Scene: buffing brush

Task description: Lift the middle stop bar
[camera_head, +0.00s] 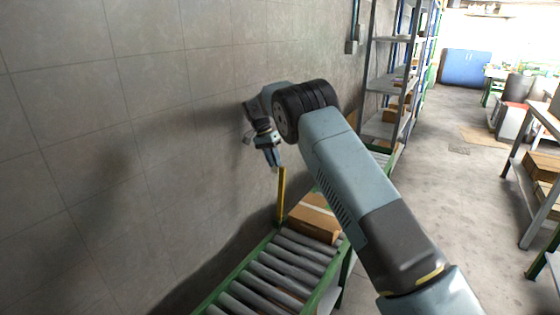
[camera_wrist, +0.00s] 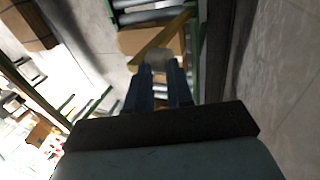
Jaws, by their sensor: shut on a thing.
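The stop bar is a thin yellow bar (camera_head: 281,197) in the head view. It looks nearly upright at the wall side of the roller conveyor (camera_head: 262,272), beside a cardboard box (camera_head: 315,217). My gripper (camera_head: 275,164) is at its upper end, pointing down. In the wrist view the yellow bar (camera_wrist: 168,36) runs diagonally ahead of my fingers. My gripper (camera_wrist: 158,68) is shut on a pale end piece of the bar, between the fingertips. I cannot tell whether the bar's lower end touches the conveyor.
The tiled wall (camera_head: 150,120) is close on the left of my arm. The box rests on the conveyor rollers and also shows in the wrist view (camera_wrist: 137,41). Metal shelves (camera_head: 385,125) stand beyond the conveyor. The concrete floor (camera_head: 455,190) to the right is open.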

